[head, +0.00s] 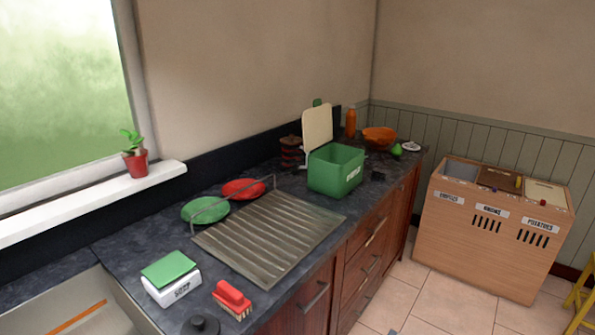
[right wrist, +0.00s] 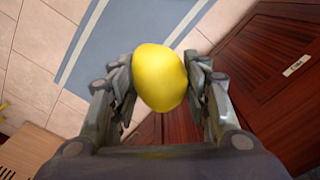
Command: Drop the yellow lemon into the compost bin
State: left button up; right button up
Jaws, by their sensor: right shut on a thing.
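In the right wrist view my right gripper (right wrist: 160,88) is shut on the yellow lemon (right wrist: 160,76), with one finger on each side. The lemon is held above the floor, next to dark red cabinet fronts. Neither of my grippers shows in the head view, and my left gripper is in no view. In the head view a green bin (head: 336,171) stands on the dark worktop behind the drainer.
A ridged drainer (head: 270,238) lies before the bin, with green (head: 204,210) and red (head: 243,188) plates beside it. An orange bowl (head: 379,136) and green fruit (head: 396,150) sit behind. A wooden vegetable box (head: 483,245) stands on the floor at right; floor before it is clear.

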aim_at(336, 196)
jog(key=i+l+u, duration=0.45)
jog(key=l, duration=0.2)
jog(key=l+u, duration=0.25)
jog(key=i+l+u, duration=0.25)
jog(key=l, duration=0.25)
jog(key=i+l+u, duration=0.1)
jog(key=l, duration=0.7)
jog(key=i+l, duration=0.1)
jog(key=l, duration=0.65)
jog(key=i+l+u, duration=0.15)
jog(key=l, duration=0.65)
jog(key=k, duration=0.05)
